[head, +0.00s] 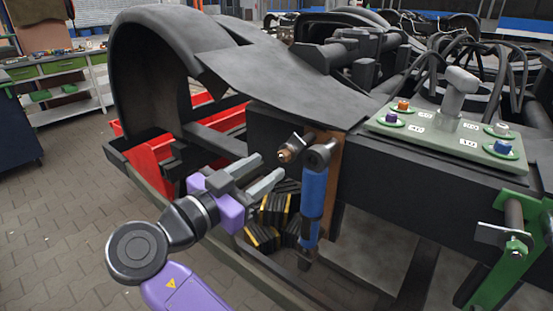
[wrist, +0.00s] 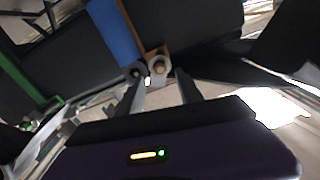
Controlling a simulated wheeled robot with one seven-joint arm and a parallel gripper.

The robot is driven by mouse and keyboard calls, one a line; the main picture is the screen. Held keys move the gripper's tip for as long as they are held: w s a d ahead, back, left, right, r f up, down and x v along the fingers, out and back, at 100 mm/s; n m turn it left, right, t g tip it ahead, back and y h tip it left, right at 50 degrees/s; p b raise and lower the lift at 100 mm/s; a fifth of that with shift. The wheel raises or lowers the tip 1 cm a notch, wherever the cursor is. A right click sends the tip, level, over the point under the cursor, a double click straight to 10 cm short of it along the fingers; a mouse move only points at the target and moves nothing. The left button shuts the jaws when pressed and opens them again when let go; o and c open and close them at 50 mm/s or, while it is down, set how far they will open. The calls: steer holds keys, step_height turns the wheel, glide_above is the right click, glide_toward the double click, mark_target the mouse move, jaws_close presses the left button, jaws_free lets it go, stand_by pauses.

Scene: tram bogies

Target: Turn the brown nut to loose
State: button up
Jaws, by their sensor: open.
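The brown nut (head: 286,155) sits on a bolt end that sticks out from the dark beam, just left of the top of the blue damper (head: 314,194). In the wrist view a round nut-like end (wrist: 159,67) shows on a brown plate beside the blue damper (wrist: 115,30). My gripper (head: 270,167) is open and empty. Its two fingers point at the nut from the lower left, a short way off in the head view. In the wrist view the nut lies just beyond and between the fingertips (wrist: 160,73). I cannot tell the exact gap.
A pale green panel (head: 467,148) with orange, purple, white and blue knobs and a grey T-shaped post lies on the beam at the right. Black blocks with yellow edges (head: 262,236) lie below the gripper. A green bracket (head: 497,262) stands at the lower right.

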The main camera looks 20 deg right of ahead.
mark_target(281, 157)
steer(key=shift+x, duration=2.4)
jaws_close()
